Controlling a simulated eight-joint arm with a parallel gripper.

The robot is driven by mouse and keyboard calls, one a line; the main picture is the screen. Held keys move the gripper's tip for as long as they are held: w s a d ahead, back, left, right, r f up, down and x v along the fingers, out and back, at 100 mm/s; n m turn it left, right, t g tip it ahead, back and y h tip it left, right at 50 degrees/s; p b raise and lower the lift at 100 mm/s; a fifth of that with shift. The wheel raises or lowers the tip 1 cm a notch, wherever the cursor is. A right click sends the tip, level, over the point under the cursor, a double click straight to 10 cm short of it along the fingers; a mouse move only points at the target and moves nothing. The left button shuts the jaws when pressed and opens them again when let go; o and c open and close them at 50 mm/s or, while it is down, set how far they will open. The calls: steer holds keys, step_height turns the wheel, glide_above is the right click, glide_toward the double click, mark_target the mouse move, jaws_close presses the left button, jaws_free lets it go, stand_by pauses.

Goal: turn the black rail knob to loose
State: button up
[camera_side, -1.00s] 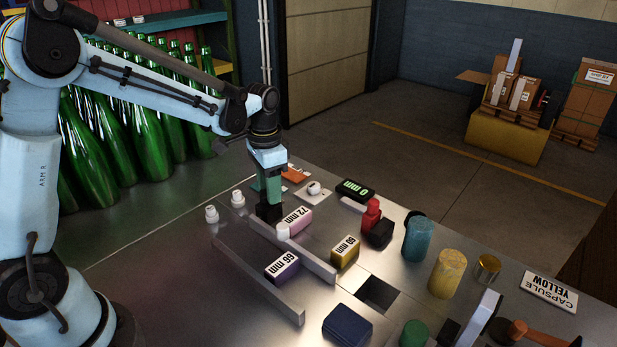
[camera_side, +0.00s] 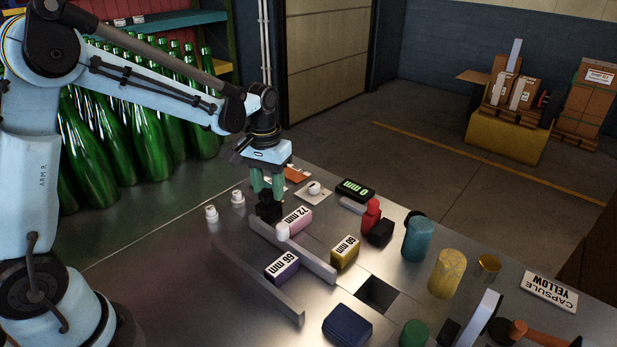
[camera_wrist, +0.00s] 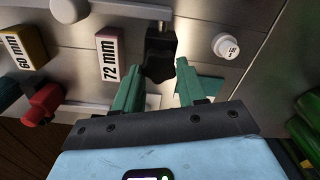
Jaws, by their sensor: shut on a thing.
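In the wrist view the knob (camera_wrist: 158,55) sits between the tips of my green fingers. My gripper (camera_side: 267,195) points down over it and is shut on it; it also shows in the wrist view (camera_wrist: 158,70). The fingers hide part of the knob in the side view. The grey rail (camera_side: 305,254) runs from the knob toward the front right.
The 72 mm block (camera_side: 297,219) is close to the knob; the 66 mm block (camera_side: 282,267) and 60 mm block (camera_side: 345,251) are farther forward. Two white knobs (camera_side: 211,213) stand to the left. A square opening (camera_side: 377,294) is in the table. Green bottles (camera_side: 100,150) crowd behind my arm.

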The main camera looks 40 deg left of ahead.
mark_target(266, 194)
stand_by(0.4)
steer(key=o, duration=1.1)
steer(key=shift+c, duration=0.2)
step_height(266, 194, up, 12)
steer(key=shift+r, duration=0.1)
steer(key=s+d+f+m+t, duration=0.1)
steer(key=s+d+f+t, duration=0.1)
steer(key=s, duration=0.4)
steer(key=s+d+f+m+t, duration=0.2)
steer(key=s+t, duration=0.3)
steer(key=s, duration=0.1)
steer(key=shift+s+d+m, duration=0.2)
steer(key=shift+s+m, duration=0.1)
steer(key=shift+s, duration=0.1)
